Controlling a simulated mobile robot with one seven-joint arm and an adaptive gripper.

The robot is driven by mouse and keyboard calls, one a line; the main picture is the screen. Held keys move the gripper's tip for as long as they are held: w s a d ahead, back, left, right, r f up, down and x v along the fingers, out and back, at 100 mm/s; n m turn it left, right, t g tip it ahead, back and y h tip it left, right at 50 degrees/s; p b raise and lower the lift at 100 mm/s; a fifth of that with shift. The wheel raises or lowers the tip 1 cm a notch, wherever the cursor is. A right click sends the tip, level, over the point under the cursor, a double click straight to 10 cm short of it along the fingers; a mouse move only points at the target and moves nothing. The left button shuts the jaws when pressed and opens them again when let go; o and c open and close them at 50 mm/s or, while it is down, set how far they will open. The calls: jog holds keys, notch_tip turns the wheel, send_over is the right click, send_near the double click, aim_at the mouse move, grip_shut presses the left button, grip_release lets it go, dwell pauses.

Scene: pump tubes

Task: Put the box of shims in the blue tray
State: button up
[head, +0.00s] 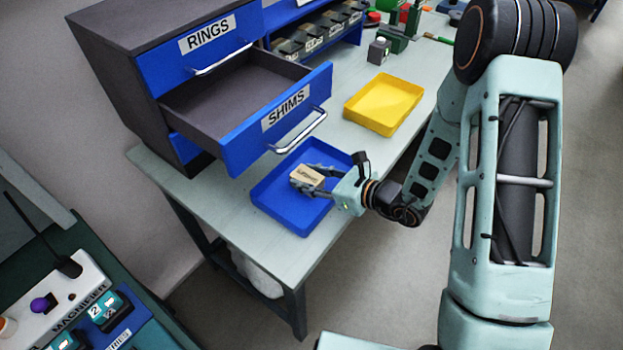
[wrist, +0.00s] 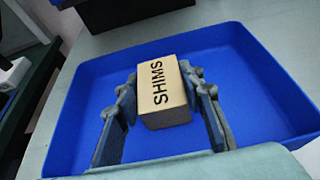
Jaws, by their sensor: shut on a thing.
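The box of shims (head: 306,176) is a small tan box. In the wrist view its label reads SHIMS (wrist: 163,92). My gripper (head: 308,182) is shut on the box, with one finger on each side, as the wrist view also shows (wrist: 163,95). The box is over the inside of the blue tray (head: 268,208), near its middle. The tray's rim surrounds it in the wrist view (wrist: 85,68). I cannot tell whether the box touches the tray floor.
The SHIMS drawer (head: 278,118) is pulled open and looks empty, just behind the blue tray. The RINGS drawer (head: 207,40) above it is shut. A yellow tray (head: 384,103) sits farther back on the bench (head: 190,195). The bench's front edge is close to the blue tray.

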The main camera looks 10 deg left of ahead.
jog(key=shift+a, duration=0.1)
jog(key=shift+f, duration=0.2)
jog(key=o, duration=1.2)
jog(key=shift+r, duration=0.15)
jog(key=shift+r, duration=0.2)
jog(key=v, duration=1.2)
